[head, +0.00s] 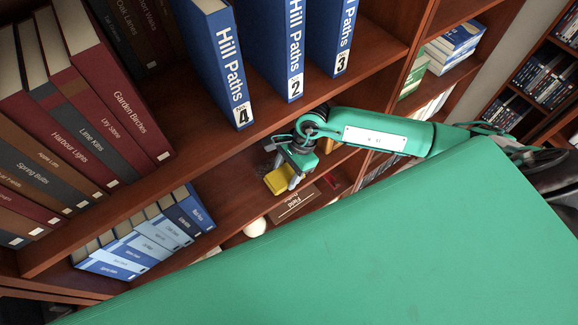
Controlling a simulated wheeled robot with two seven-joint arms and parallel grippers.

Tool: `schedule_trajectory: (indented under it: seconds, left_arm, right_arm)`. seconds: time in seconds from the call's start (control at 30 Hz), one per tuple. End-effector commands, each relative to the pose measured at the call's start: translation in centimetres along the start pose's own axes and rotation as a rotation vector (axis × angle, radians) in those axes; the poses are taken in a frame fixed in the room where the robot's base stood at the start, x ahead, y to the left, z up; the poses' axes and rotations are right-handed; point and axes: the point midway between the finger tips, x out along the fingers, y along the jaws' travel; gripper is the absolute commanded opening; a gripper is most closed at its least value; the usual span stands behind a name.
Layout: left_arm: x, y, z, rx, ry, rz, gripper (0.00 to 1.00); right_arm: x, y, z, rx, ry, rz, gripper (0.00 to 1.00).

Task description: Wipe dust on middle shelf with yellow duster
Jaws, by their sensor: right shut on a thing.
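My right gripper (290,176) reaches in from the right and is shut on the yellow duster (276,181). The duster is a small yellow block, partly hidden by the fingers. It is at the middle shelf (228,187), a reddish-brown board below the one with the Hill Paths volumes. I cannot tell whether the duster touches the board. No dust can be made out at this size. My left gripper is not in view.
Blue books (150,238) stand left of the bare stretch of shelf. A brown box or book (295,203) and a pale round object (255,228) sit just below the gripper. The Hill Paths volumes (217,62) and dark red books (108,85) stand above.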

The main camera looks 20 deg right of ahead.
Motion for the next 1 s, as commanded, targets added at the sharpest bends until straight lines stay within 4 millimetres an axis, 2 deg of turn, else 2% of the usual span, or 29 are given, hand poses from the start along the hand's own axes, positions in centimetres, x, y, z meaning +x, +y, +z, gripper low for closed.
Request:
schedule_trajectory:
  seconds: [0.03, 0.13, 0.8, 1.0]
  left_arm:
    - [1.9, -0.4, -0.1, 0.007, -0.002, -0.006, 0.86]
    - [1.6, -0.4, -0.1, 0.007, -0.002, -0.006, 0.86]
    - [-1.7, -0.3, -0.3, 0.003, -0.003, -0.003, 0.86]
    - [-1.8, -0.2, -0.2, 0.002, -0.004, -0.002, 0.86]
  right_arm:
    - [1.7, 0.1, -0.7, 0.001, 0.001, 0.003, 0.26]
    - [1.3, 0.1, -0.5, 0.0, 0.0, 0.002, 0.26]
    - [-5.0, 0.0, 2.0, 0.0, 0.0, 0.0, 0.26]
    - [-5.3, 0.0, 2.2, 0.001, 0.0, 0.001, 0.26]
